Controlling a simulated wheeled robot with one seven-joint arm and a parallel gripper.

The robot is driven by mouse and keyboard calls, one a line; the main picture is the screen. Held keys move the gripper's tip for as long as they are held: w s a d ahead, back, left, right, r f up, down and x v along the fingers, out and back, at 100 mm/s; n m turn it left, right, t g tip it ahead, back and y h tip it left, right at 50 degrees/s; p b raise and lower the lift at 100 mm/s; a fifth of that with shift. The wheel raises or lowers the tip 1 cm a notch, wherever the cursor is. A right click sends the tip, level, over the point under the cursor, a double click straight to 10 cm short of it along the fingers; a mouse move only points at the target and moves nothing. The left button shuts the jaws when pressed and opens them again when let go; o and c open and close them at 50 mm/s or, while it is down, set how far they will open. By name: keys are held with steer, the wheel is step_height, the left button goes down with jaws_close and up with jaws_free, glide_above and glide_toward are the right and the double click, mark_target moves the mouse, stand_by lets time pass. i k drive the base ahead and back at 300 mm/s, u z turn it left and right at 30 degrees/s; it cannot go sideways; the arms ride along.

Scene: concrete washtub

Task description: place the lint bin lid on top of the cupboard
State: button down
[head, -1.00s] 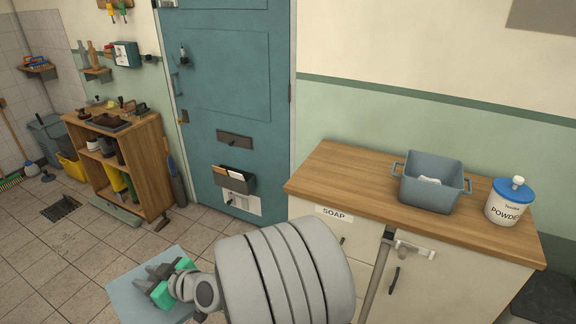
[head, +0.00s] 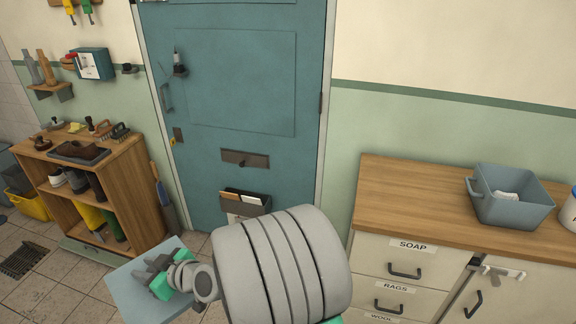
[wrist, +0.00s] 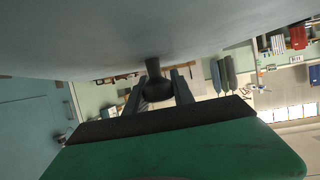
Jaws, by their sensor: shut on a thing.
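The lint bin lid (head: 125,287) is a flat, pale blue-grey square panel, low at the lower left of the head view. My gripper (head: 163,276) is shut on it. In the wrist view the lid's broad face (wrist: 150,35) fills the top, and its dark knob (wrist: 157,82) sits between my gripper's fingers (wrist: 158,92). The cupboard (head: 420,200) stands at the right of the head view, with a wooden top, cream drawers labelled SOAP and RAGS, and a door. The lid is left of the cupboard and apart from it. My arm hides the floor between them.
A grey-blue tub (head: 510,200) stands on the right part of the cupboard top, with a partly seen powder container (head: 569,211) beside it. The left part of the top is clear. A wooden shelf unit (head: 130,185) with boots and brushes stands left of the teal door (head: 235,120).

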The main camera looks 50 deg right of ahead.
mark_target(413, 196)
steer(key=z, duration=0.8)
steer(key=i, duration=0.8)
steer(key=z, duration=1.15)
steer(key=i, duration=0.3)
steer(key=z, duration=0.3)
